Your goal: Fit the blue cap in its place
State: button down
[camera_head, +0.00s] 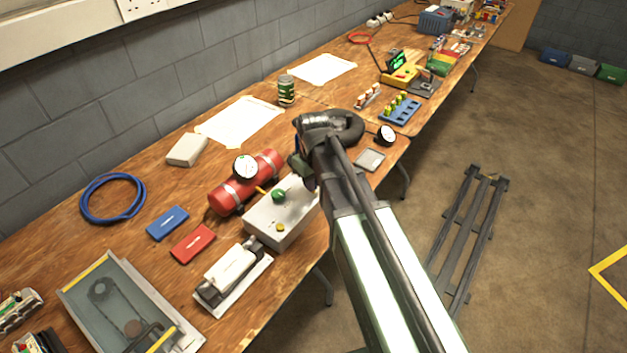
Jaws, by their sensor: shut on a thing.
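My arm reaches in from the lower right, and its wrist is above the light grey box (277,232) near the table's front edge. My gripper (300,172) points down beside this box's far end. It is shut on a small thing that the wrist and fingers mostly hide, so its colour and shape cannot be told. I cannot make out the blue cap clearly anywhere. A place for the cap cannot be picked out from here.
A red cylinder (230,194) with a gauge (245,168) lies behind the box. Flat blue (167,223) and red (193,243) cases lie to the left, and a white device (232,270) in front. A blue hose coil (112,198) and paper sheets lie farther back.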

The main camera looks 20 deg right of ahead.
jog(key=shift+f+b, duration=0.65)
jog(key=shift+f, duration=0.05)
jog(key=c, duration=0.9)
grip_release()
jog(key=shift+c, duration=0.2)
notch_tip(320, 180, up, 11)
jog(key=p, duration=1.1)
